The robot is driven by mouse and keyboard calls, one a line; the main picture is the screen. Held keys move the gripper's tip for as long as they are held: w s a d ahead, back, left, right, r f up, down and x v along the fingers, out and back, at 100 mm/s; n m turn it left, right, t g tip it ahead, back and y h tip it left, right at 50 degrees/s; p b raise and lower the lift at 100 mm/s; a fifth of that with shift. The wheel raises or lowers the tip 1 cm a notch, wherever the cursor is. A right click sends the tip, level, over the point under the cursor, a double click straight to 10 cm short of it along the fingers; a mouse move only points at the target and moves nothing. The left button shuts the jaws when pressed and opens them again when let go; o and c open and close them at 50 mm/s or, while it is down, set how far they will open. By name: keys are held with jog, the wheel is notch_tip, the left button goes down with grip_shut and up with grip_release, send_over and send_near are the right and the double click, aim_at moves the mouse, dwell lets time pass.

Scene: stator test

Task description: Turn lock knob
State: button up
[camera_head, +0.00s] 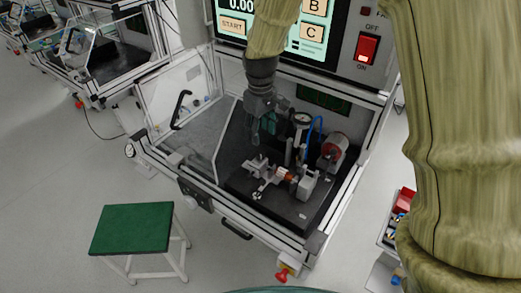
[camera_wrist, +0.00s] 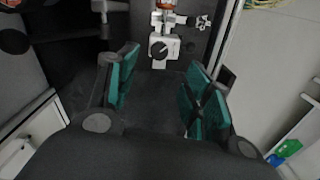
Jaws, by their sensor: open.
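My gripper (camera_head: 258,132) hangs inside the test bench, above and behind the fixture in the head view. In the wrist view my gripper (camera_wrist: 163,85) is open, its two teal-padded fingers wide apart with nothing between them. A black round knob (camera_wrist: 158,49) with a pale pointer line sits on a white block (camera_wrist: 159,63) at the top centre of the wrist view. It lies beyond the fingertips in the picture and is not touched. The knob is too small to tell for sure in the head view, where the fixture (camera_head: 283,178) stands on a black plate.
A dial gauge (camera_head: 302,119) and a red-faced cylinder (camera_head: 334,147) stand beside the fixture. The bench's metal frame (camera_head: 255,228) surrounds the work area. A green stool (camera_head: 132,228) stands in front. The black plate (camera_head: 300,213) has bare room in front.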

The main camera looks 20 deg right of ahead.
aim_at(261, 153)
jog(key=shift+f+p, duration=1.25)
jog(key=shift+f, duration=3.35)
jog(key=shift+w, duration=0.1)
jog(key=shift+c, duration=0.3)
jog(key=c, duration=1)
